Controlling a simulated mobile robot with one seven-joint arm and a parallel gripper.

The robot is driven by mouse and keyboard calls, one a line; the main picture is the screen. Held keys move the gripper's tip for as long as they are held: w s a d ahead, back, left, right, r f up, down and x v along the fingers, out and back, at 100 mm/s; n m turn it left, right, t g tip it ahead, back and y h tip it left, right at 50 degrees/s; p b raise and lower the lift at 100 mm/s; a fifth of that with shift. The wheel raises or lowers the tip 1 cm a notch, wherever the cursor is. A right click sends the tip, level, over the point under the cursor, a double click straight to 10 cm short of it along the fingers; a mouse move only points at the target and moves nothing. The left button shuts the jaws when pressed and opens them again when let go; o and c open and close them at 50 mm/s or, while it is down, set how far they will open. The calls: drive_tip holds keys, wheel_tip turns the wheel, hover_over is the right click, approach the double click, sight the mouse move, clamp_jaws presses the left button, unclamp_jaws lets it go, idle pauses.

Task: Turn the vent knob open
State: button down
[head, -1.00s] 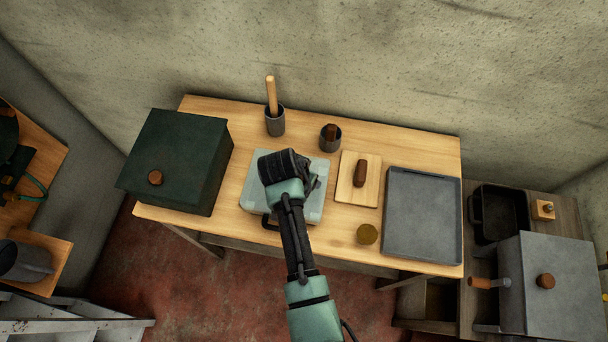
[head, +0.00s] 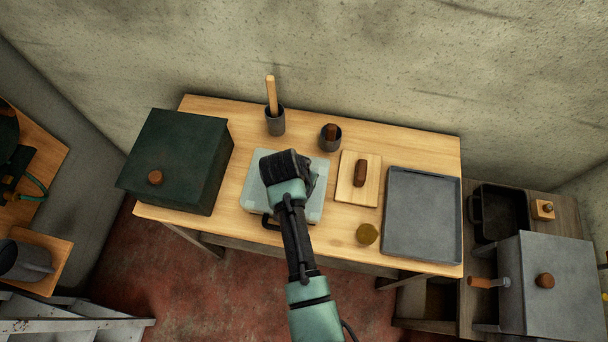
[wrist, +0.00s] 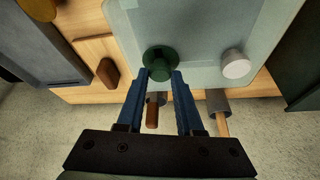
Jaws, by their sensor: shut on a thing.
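A pale grey-green case (head: 247,198) lies on the wooden table and fills the upper middle of the wrist view (wrist: 190,28). A dark green round knob (wrist: 158,57) and a white round knob (wrist: 235,64) stand on it. I cannot read any marking that tells which is the vent knob. My gripper (wrist: 161,73) has its blue fingers shut on the green knob, one on each side. The white knob is apart from the fingers, to their right. In the head view my wrist (head: 284,167) covers both knobs and the fingertips.
A dark green box (head: 180,150) stands left on the table. Two dark cups (head: 275,125) (head: 330,146) stand behind the case. A wooden board with a brown handle (head: 345,190), a brass disc (head: 366,234) and a grey tray (head: 422,245) lie to the right.

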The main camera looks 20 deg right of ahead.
drive_tip(key=shift+r, duration=0.1)
drive_tip(key=n, duration=0.2)
drive_tip(key=n+t+y+p, duration=0.1)
drive_tip(key=n, duration=0.1)
drive_tip(key=shift+s+d, duration=0.15)
drive_tip(key=shift+d, duration=0.05)
drive_tip(key=n+y, duration=0.1)
drive_tip(key=n, duration=0.1)
drive_tip(key=n+y, duration=0.1)
drive_tip(key=n, duration=0.1)
drive_tip(key=shift+d+n+t, duration=0.2)
drive_tip(key=shift+n+t, duration=0.1)
drive_tip(key=n+y, duration=0.1)
drive_tip(key=n, duration=0.1)
drive_tip(key=n+b, duration=0.1)
drive_tip(key=n, duration=0.1)
drive_tip(key=shift+d+f+n+y, duration=0.2)
drive_tip(key=shift+n+y, duration=0.1)
drive_tip(key=shift+y, duration=0.1)
drive_tip(key=n+g+y+b, duration=0.1)
drive_tip(key=n+b, duration=0.1)
drive_tip(key=n, duration=0.2)
drive_tip(key=shift+d+b, duration=0.15)
drive_tip(key=shift+b, duration=0.25)
drive_tip(key=shift+r+n+y, duration=0.1)
drive_tip(key=shift+n+y, duration=0.2)
drive_tip(key=c, duration=0.5)
unclamp_jaws()
drive_tip(key=shift+c, duration=0.2)
